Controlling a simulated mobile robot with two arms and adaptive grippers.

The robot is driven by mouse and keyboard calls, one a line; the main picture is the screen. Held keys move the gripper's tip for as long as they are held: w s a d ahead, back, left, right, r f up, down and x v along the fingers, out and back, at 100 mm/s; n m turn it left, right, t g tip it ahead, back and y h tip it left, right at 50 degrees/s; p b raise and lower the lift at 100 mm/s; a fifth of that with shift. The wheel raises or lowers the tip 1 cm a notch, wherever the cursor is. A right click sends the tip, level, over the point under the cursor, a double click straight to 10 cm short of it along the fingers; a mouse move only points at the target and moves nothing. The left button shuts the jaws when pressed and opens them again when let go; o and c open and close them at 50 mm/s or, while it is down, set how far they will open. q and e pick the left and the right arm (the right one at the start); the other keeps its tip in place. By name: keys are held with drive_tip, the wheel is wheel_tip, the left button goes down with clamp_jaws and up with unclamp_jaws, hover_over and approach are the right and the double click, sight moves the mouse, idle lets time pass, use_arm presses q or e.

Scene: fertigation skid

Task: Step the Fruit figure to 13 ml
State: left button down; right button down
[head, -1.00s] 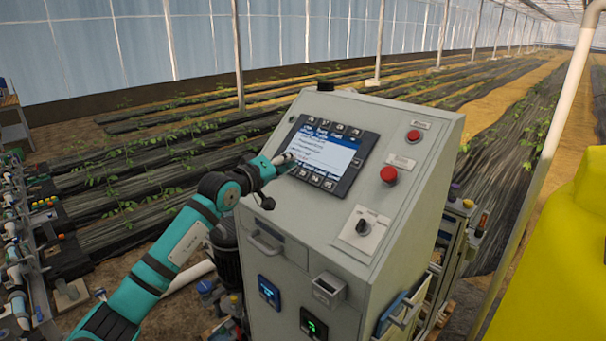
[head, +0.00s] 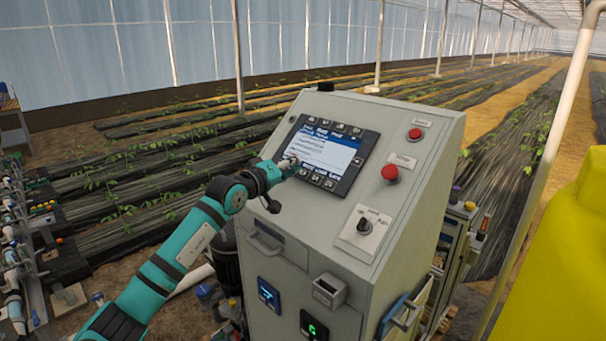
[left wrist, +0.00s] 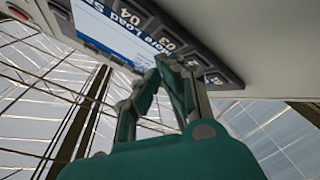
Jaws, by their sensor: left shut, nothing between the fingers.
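The control panel screen (head: 322,151) is lit with a blue and white page, framed by black keys, on the sloped face of a grey cabinet (head: 400,170). Its text is too small to read in the head view. My left gripper (head: 290,163) is shut and empty, with its fingertips at the lower left edge of the screen frame. In the left wrist view the shut fingers (left wrist: 178,65) are close to the row of numbered keys (left wrist: 168,42); the tips partly cover that row. I cannot tell whether they touch a key. My right gripper is not in view.
A yellow tank (head: 560,255) stands at the right. Pipework (head: 15,260) runs along the left edge. Crop rows lie behind.

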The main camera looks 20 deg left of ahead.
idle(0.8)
use_arm(q)
drive_tip(key=shift+w+d+f+b, duration=0.1)
drive_tip(key=shift+w+f+b, duration=0.25)
drive_tip(key=shift+b, duration=0.25)
drive_tip(key=shift+w+d+f+b, duration=0.15)
drive_tip(key=shift+f+b, duration=0.15)
drive_tip(key=shift+b, duration=0.25)
idle(0.4)
idle(0.4)
drive_tip(key=shift+s+a+r, duration=0.2)
drive_tip(key=shift+s+r, duration=0.3)
drive_tip(key=shift+r, duration=0.1)
drive_tip(key=s+r, duration=0.1)
drive_tip(key=r, duration=0.1)
drive_tip(key=s+a+r, duration=0.1)
drive_tip(key=s, duration=0.1)
drive_tip(key=shift+r, duration=0.35)
idle(1.4)
